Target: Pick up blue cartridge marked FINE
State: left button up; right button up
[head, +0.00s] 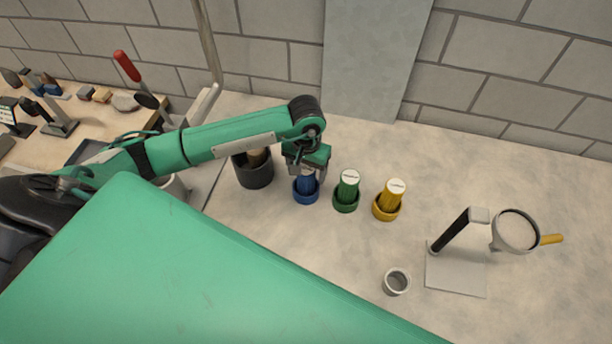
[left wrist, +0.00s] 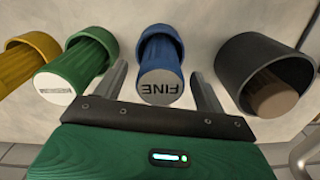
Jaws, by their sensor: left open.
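The blue cartridge (left wrist: 161,84) stands in a blue ring holder (head: 306,195), and its pale top reads FINE in the left wrist view. In the head view the cartridge (head: 307,182) is partly hidden by my left gripper (head: 305,172). My left gripper is open above it. In the left wrist view its fingers (left wrist: 163,88) are on either side of the cartridge top, with gaps on both sides. Whether they are low enough to flank its body is hard to tell. My right gripper is not in view.
A green cartridge (head: 348,185) and a yellow cartridge (head: 393,195) stand in holders to the right. A dark pot (head: 254,172) is close on the left. A small grey cup (head: 396,281) and a magnifier stand (head: 457,272) are farther right, with clear surface between.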

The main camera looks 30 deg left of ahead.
pick_arm(q)
jog(key=shift+f+p, duration=0.35)
jog(key=shift+f, duration=0.95)
jog(key=shift+c, duration=0.2)
jog(key=c, duration=1.1)
jog(key=shift+w+r, duration=0.1)
